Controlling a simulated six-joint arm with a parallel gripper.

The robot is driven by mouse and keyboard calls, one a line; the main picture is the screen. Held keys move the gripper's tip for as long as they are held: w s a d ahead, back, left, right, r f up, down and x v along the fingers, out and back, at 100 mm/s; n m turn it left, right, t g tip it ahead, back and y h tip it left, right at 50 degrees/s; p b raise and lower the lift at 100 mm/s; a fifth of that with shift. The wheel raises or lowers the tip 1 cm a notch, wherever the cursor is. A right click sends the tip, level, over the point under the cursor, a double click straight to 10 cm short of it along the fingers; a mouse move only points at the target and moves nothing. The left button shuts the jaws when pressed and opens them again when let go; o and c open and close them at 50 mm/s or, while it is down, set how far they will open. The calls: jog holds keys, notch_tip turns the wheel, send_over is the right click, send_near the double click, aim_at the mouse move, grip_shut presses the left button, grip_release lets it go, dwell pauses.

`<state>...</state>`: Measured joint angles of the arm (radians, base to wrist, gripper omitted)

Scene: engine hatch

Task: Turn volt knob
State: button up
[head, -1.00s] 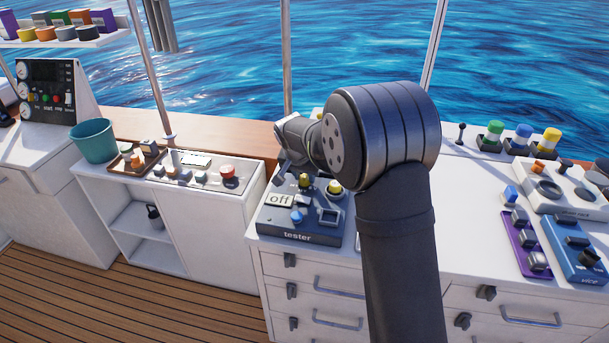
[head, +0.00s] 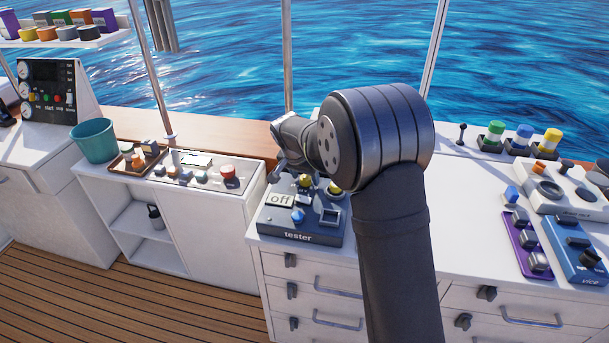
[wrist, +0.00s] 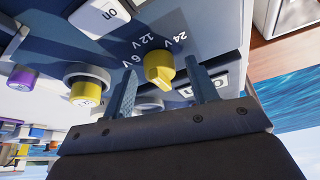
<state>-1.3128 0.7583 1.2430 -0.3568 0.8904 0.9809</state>
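The dark blue tester (head: 320,235) stands on the white counter in the head view, with an "off" panel on its face. The volt knob (wrist: 160,70) is yellow, with 6V, 12V and 24V labels beside it in the wrist view. Its pointed end faces down and right in that view; I cannot tell exactly which mark it points to. My gripper (wrist: 163,77) is open, with one finger on each side of the knob and gaps visible. In the head view my gripper (head: 283,163) is partly hidden at the tester's back left.
A round yellow button (wrist: 86,92) and a purple button (wrist: 22,77) are beside the knob in the wrist view. A panel with a red button (head: 229,172) is to the left in the head view. A purple switch block (head: 525,243) is to the right.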

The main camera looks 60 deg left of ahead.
jog(key=shift+r, duration=0.1)
jog(key=v, duration=1.7)
jog(key=shift+s, duration=0.1)
jog(key=x, duration=1.7)
